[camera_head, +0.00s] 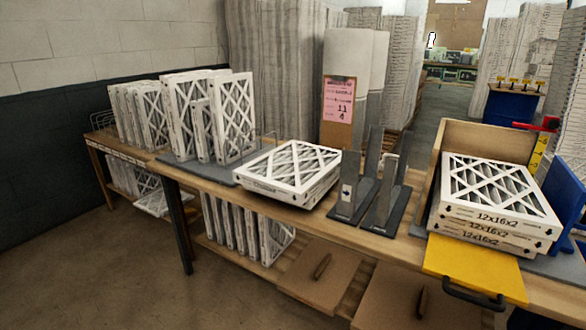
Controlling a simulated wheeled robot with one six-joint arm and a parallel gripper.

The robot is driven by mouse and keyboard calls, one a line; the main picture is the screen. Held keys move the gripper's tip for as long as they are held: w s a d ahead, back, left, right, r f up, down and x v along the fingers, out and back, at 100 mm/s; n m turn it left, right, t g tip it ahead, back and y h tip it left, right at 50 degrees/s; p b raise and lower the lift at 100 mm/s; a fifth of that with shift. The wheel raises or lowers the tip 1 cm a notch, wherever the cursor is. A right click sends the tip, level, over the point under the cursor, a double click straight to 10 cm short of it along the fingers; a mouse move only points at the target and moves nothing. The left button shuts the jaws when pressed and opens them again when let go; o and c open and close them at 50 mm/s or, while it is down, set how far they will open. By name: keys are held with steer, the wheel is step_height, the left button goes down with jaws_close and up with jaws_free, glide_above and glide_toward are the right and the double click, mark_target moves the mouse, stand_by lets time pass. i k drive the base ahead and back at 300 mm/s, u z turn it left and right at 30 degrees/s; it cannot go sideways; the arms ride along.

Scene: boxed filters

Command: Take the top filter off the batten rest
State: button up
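Flat white-framed pleated filters (292,167) lie stacked at the middle of the bench, with the top one a little askew over the one below. Any battens under this stack are hidden, so I cannot tell whether this is the batten rest. Another stack of filters (497,192), several high and marked 12x16x2, lies flat at the right in front of a wooden backboard (487,140). My gripper is not in view.
Upright filters (222,117) stand in a rack at the left of the bench (384,233). Grey upright dividers (367,188) stand between the two flat stacks. A yellow plate (468,266) with a black handle juts from the front edge. A blue bracket (565,190) stands far right.

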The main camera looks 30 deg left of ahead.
mark_target(293, 171)
steer(key=u, duration=0.35)
steer(key=k, duration=0.45)
steer(key=u, duration=1.6)
steer(key=i, duration=1.85)
steer(key=z, duration=1.05)
steer(key=i, duration=0.65)
steer(key=z, duration=0.85)
steer(key=i, duration=0.5)
